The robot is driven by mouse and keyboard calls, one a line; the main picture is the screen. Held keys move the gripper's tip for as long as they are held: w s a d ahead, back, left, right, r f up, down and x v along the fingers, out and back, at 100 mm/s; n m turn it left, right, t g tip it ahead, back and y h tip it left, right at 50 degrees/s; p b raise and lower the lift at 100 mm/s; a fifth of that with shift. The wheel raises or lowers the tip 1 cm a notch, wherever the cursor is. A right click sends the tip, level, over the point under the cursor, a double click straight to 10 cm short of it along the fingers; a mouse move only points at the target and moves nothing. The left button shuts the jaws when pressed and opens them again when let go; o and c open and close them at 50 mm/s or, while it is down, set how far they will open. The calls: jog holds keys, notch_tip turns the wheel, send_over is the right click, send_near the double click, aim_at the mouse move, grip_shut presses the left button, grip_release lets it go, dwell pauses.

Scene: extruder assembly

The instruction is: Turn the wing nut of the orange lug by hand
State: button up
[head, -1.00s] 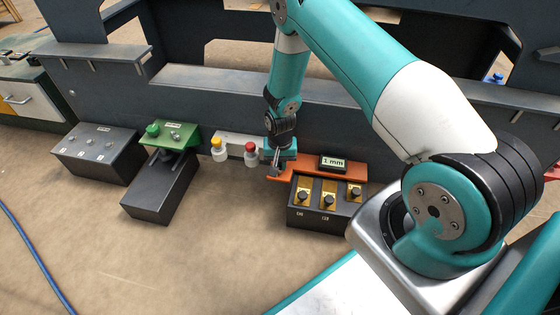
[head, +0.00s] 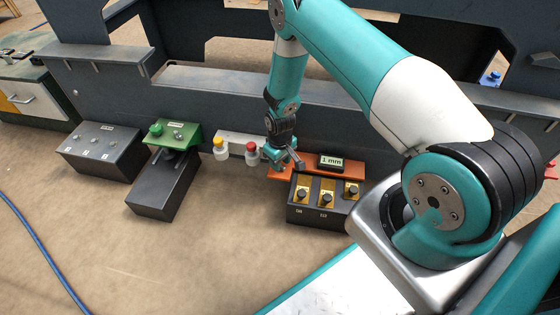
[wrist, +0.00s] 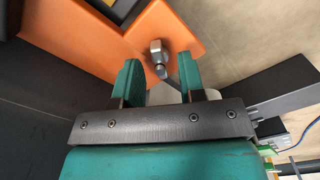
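The orange lug (head: 320,170) is a flat orange plate behind the dark box at centre right; it fills the upper left of the wrist view (wrist: 90,45). A small metal wing nut (wrist: 157,50) stands on its face in the wrist view; in the head view my gripper hides it. My gripper (head: 288,162) is at the left end of the orange lug. In the wrist view its two teal fingers (wrist: 157,68) are apart, with the nut just beyond and between their tips. I cannot tell whether a finger touches it. Nothing shows held.
The dark box (head: 320,214) with black knobs on gold plates sits before the lug, with a "1 mm" display (head: 331,162) above. A green-topped block (head: 160,188) is farther left. A dark frame wall (head: 200,100) runs behind.

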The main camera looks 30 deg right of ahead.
notch_tip(320, 180, up, 6)
jog(key=p, duration=0.4)
jog(key=shift+f, duration=0.2)
notch_tip(320, 180, up, 17)
jog(key=p, duration=0.7)
jog(key=shift+r, duration=0.2)
jog(key=s+a+r+n+y, duration=0.1)
jog(key=s+a+r, duration=0.1)
jog(key=a+r, duration=0.35)
jog(key=s+a+r+y, duration=0.1)
jog(key=s+a+r, duration=0.15)
jog(key=r, duration=0.65)
jog(key=s+a+r+n+y, duration=0.1)
jog(key=s+a+r, duration=0.1)
jog(key=a+r, duration=0.35)
jog(key=s+a+r+n+y+p, duration=0.1)
jog(key=s+a+r+n, duration=0.1)
jog(key=s+r, duration=0.6)
jog(key=s+a+r+n, duration=0.1)
jog(key=s+a+r, duration=0.1)
jog(key=s+r, duration=0.65)
notch_tip(320, 180, up, 30)
jog(key=s+p, duration=0.1)
jog(key=p, duration=3.2)
jog(key=shift+s+a+r+p, duration=0.15)
jog(key=shift+s+r+p, duration=0.05)
jog(key=shift+s+p, duration=0.15)
